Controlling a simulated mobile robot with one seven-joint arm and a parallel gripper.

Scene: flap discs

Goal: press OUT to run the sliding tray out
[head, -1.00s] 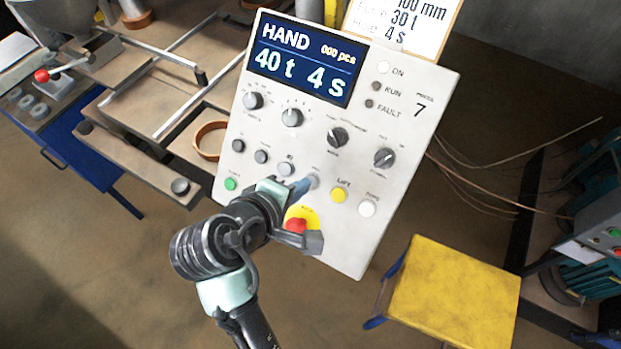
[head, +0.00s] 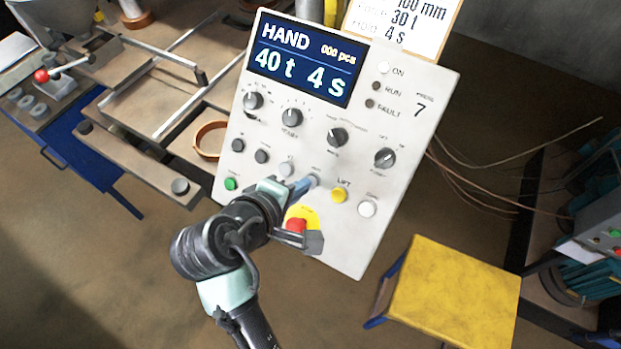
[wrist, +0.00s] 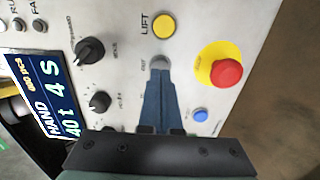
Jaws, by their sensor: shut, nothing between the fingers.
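A pale tilted control panel (head: 330,235) carries a row of push buttons. My gripper (wrist: 160,76) is shut and empty, its blue fingers pointing at a grey button (wrist: 160,62) beside the yellow LIFT button (wrist: 163,25). The fingertips overlap the lower edge of this grey button; I cannot tell whether it is pressed in. In the head view my gripper (head: 311,183) hides most of that button. The display (head: 305,58) reads HAND, 000 pcs, 40 t, 4 s. I cannot surely identify the sliding tray.
A red emergency stop (wrist: 227,74) on a yellow disc and a blue button (wrist: 200,115) lie close to my fingers. Metal rails (head: 185,110) and a brown ring (head: 209,140) are at the left. A yellow-topped stool (head: 455,295) stands at the lower right.

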